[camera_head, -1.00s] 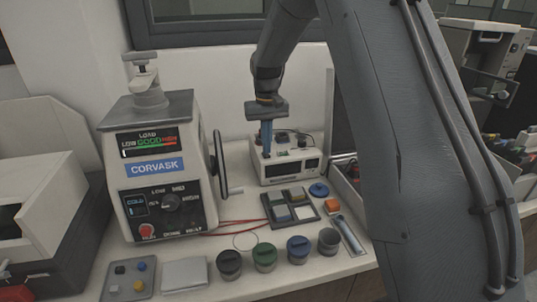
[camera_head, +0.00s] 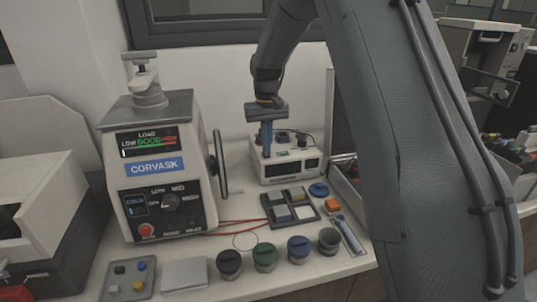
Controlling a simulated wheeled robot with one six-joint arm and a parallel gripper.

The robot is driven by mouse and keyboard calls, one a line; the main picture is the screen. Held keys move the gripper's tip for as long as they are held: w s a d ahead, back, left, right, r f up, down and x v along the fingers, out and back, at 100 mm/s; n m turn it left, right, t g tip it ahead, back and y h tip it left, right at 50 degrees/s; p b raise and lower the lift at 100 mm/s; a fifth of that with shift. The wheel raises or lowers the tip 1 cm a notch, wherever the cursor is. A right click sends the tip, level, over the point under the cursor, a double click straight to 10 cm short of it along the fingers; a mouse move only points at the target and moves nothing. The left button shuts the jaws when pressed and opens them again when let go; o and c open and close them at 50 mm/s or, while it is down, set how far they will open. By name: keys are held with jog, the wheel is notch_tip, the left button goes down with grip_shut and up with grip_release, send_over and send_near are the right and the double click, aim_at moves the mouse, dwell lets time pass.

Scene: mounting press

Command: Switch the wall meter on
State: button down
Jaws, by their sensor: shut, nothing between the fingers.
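The meter, a small white box (camera_head: 286,172) with a dark display on its front, stands at the back of the bench near the wall. Its display looks dark. Several small knobs or buttons and a small green patch show on its top. My gripper (camera_head: 267,154) points down with its blue fingers together and empty. The fingertips are at the top left of the meter; I cannot tell whether they touch it. The part of the meter's top behind the fingers is hidden, and I cannot make out which control is the switch.
The Corvask press (camera_head: 154,170) stands to the left, its handwheel (camera_head: 220,165) facing the meter. In front are a dark tray of coloured squares (camera_head: 268,212), several lidded jars (camera_head: 265,257) and an orange block (camera_head: 332,205). Red cables cross the bench. My arm covers the right side.

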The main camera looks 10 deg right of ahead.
jog(key=shift+f, duration=0.45)
dwell(0.3)
notch_tip(320, 180, up, 7)
jog(key=p, duration=0.4)
dwell(0.5)
jog(key=shift+t, duration=0.7)
jog(key=s+f+b, duration=0.1)
jog(key=s+f, duration=0.1)
jog(key=s, duration=0.8)
jog(key=s+f+b, duration=0.1)
jog(key=s+f, duration=0.1)
jog(key=s, duration=0.8)
jog(key=s+f+b, duration=0.1)
jog(key=s+f, duration=0.2)
jog(key=s, duration=0.7)
jog(key=shift+s+d+b, duration=0.35)
jog(key=shift+s+d, duration=0.05)
jog(key=shift+s, duration=0.15)
